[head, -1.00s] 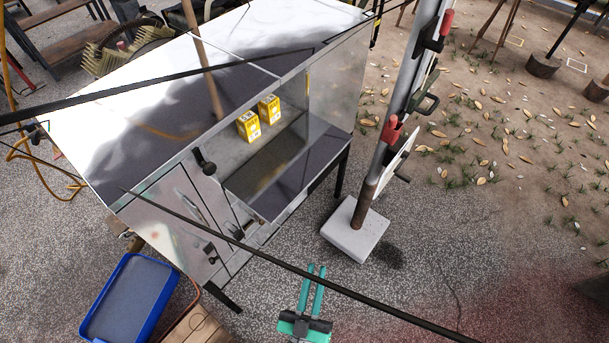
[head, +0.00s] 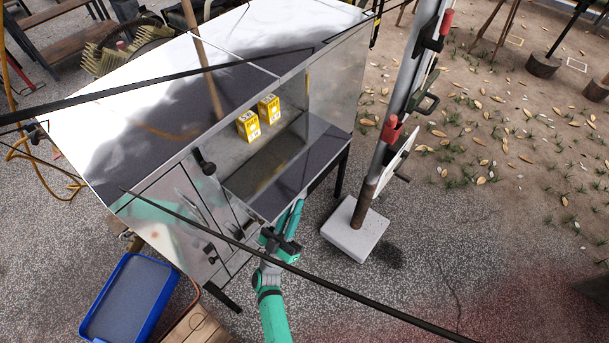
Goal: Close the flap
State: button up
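The metal cart (head: 335,85) has an open compartment in its front. Its flap (head: 312,152) seems to be the dark glossy panel hanging down and outward, reaching toward the front. My gripper (head: 299,203) is at the flap's lower outer edge, coming from below, with its teal fingers pointing up. It looks close to or touching the edge, but contact is not clear. The fingers overlap in this view, so the gap between them is hidden. A black latch or handle (head: 205,163) sits on the cart left of the opening.
Two yellow boxes (head: 248,126) (head: 269,109) stand inside the compartment. A pole on a pale block base (head: 355,230) stands right of the cart. A blue tray (head: 128,298) is at lower left. Black cables (head: 330,277) cross the view.

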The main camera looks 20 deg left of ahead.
aim_at(304, 176)
jog(key=x, duration=0.9)
jog(key=shift+w+r, duration=0.2)
jog(key=shift+r, duration=0.05)
jog(key=shift+c, duration=0.2)
grip_shut()
dwell(0.9)
